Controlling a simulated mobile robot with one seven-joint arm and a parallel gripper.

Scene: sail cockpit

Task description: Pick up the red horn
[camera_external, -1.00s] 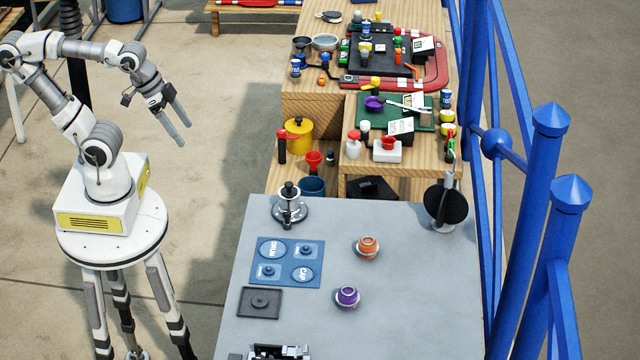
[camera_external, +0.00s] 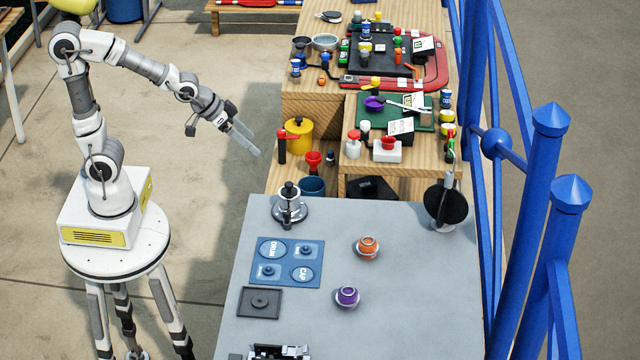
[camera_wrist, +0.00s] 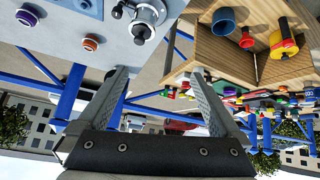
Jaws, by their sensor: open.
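A red flared piece (camera_external: 314,160), which looks like the red horn, stands on the low wooden shelf between the yellow pot and the blue cup. It also shows in the wrist view (camera_wrist: 247,38), at the upper right. A red-and-black upright piece (camera_external: 282,146) beside the yellow pot is another horn-like thing; I cannot tell for sure which is the horn. My gripper (camera_external: 254,146) is open and empty, in the air left of the shelf and apart from both. In the wrist view its two fingers (camera_wrist: 160,72) are spread with nothing between them.
The yellow pot (camera_external: 299,133) and blue cup (camera_external: 312,187) crowd the shelf. The grey table (camera_external: 400,310) in front carries a chrome winch (camera_external: 289,206) near the shelf. Blue rails (camera_external: 540,190) run along the right.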

